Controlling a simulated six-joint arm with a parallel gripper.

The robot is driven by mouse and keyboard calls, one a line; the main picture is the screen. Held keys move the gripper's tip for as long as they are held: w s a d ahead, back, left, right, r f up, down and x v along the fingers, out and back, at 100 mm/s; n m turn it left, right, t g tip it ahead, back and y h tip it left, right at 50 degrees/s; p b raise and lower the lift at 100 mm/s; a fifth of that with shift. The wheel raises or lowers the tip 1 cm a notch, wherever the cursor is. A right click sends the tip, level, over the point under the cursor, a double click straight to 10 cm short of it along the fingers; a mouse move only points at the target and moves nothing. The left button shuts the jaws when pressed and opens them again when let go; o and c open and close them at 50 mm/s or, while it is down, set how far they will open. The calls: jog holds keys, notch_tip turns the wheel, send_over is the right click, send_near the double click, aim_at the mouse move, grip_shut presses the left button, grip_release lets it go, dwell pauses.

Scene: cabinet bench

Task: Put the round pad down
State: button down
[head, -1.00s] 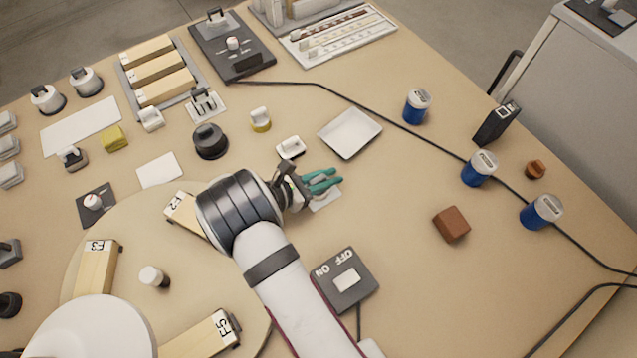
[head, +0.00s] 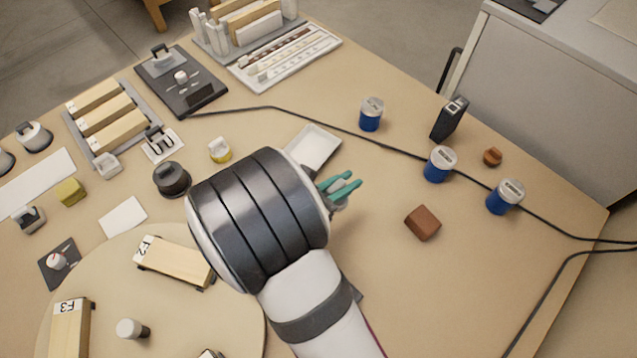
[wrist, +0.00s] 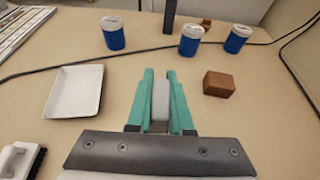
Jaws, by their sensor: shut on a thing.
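My gripper (wrist: 160,92) is shut on a pale grey pad (wrist: 160,105), which shows as a narrow upright shape between the green fingers in the wrist view. Its round outline cannot be made out from this side. In the head view my gripper (head: 342,186) shows just past the dark wrist, with part of the pale pad (head: 341,198) between the fingers. The gripper appears to be above the bare table, right of the white tray (head: 316,147). The exact height of the pad over the table is unclear.
A brown block (head: 423,223) lies to the right of the gripper. Blue jars (head: 439,164), a black box (head: 450,119) and a cable (head: 395,147) lie farther off. A white-handled brush (wrist: 22,160) is at lower left in the wrist view. Table right of the brown block is clear.

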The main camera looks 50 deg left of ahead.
jog(key=w+d, duration=1.4)
send_over(390, 187)
notch_tip(390, 187, down, 6)
jog(key=shift+d+f, duration=0.1)
jog(key=shift+f, duration=0.05)
notch_tip(390, 187, down, 4)
jog(key=shift+f, duration=0.1)
jog(key=c, duration=0.8)
grip_release()
